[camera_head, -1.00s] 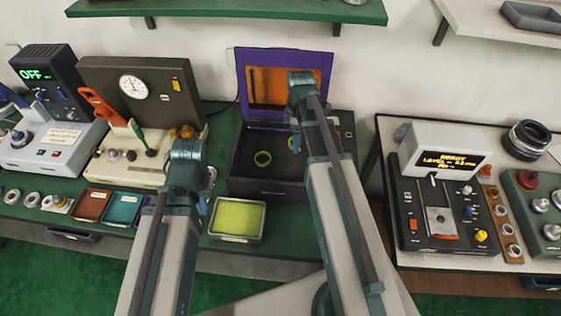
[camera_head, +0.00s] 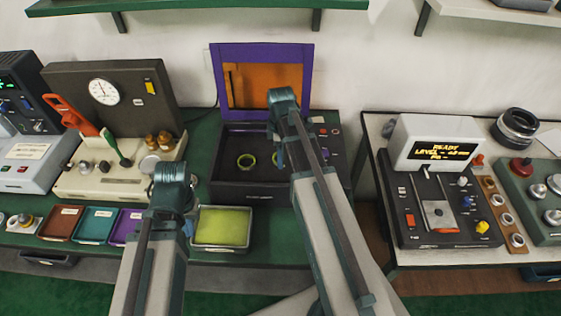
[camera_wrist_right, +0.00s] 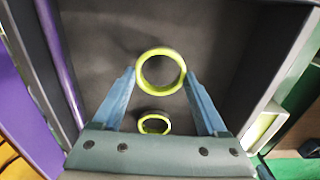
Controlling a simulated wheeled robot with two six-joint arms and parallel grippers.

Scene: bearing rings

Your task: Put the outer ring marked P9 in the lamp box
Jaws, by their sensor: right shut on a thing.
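The lamp box (camera_head: 262,190) is a dark open box with a raised purple lid, orange inside. One yellow-green ring (camera_head: 246,162) lies on its floor; it shows smaller in the right wrist view (camera_wrist_right: 154,124). My right gripper (camera_head: 279,158) is inside the box, shut on a second yellow-green ring (camera_wrist_right: 160,72), which sits between its fingertips above the dark floor. No P9 mark is readable on either ring. My left gripper (camera_head: 188,228) hangs near the yellow-green tray; its fingers are too small to judge.
A yellow-green tray (camera_head: 196,240) stands in front of the box, with brown, teal and purple trays to its left. A tester with a dial (camera_head: 104,92) is at left.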

